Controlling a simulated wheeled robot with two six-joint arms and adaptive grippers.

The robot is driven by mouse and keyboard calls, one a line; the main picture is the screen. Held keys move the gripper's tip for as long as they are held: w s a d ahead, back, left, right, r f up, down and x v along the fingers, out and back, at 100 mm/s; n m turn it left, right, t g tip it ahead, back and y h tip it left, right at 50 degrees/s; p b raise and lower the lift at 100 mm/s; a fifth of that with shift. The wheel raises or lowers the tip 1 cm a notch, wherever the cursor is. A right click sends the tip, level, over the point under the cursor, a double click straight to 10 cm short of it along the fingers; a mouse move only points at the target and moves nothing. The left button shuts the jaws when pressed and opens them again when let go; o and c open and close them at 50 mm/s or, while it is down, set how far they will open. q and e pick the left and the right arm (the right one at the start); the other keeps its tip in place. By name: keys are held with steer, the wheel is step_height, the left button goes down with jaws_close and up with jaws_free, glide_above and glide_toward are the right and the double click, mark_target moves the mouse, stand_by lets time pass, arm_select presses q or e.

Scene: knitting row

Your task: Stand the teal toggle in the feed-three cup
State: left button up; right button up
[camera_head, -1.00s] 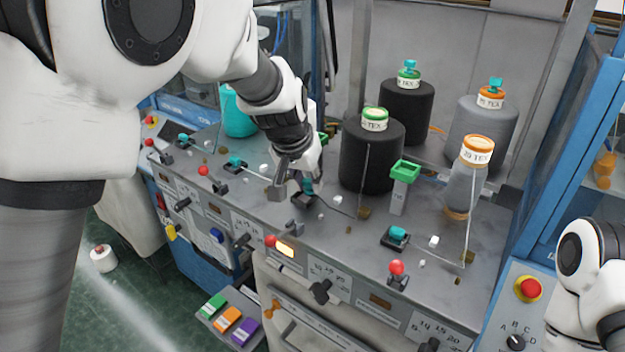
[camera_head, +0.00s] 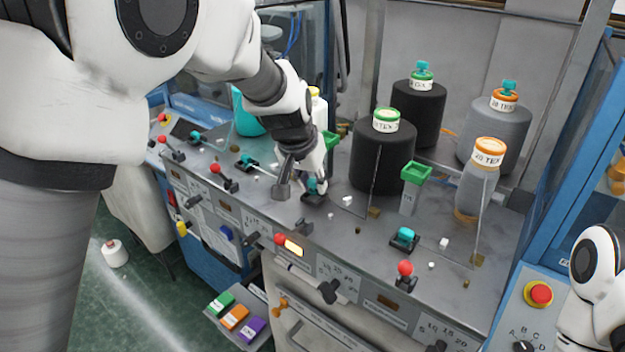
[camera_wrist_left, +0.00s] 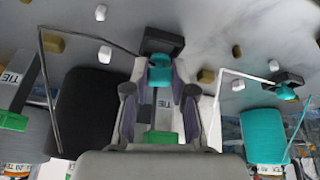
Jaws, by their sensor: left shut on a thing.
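My left gripper (camera_head: 308,184) reaches down to the middle of the grey machine bed. In the left wrist view its fingers (camera_wrist_left: 160,72) are closed on the teal toggle (camera_wrist_left: 160,66), one on each side. In the head view the teal toggle (camera_head: 316,185) is partly hidden by the gripper. It is at a black cup (camera_head: 313,199), third from the left in the row, which shows just beyond it in the left wrist view (camera_wrist_left: 163,39). I cannot tell whether it is fully seated or exactly upright. My right gripper is out of view.
Black cups with teal pieces stand on both sides, one at the right (camera_head: 405,239). A dark cone (camera_head: 382,160), a green-topped post (camera_head: 411,190), thin wires and red-knobbed levers (camera_head: 404,270) stand close by. White and brown bits lie on the bed.

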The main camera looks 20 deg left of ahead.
arm_select(q)
steer(key=shift+f, duration=0.5)
steer(key=shift+f+b, duration=0.1)
steer(key=shift+b, duration=0.25)
steer(key=shift+s+f, duration=0.3)
steer(key=shift+f, duration=0.15)
steer(key=o, duration=0.8)
steer(key=shift+o, duration=0.7)
steer(key=shift+d+f, duration=0.1)
steer(key=shift+d, duration=0.05)
steer(key=shift+w, duration=0.25)
steer(key=shift+a, duration=0.2)
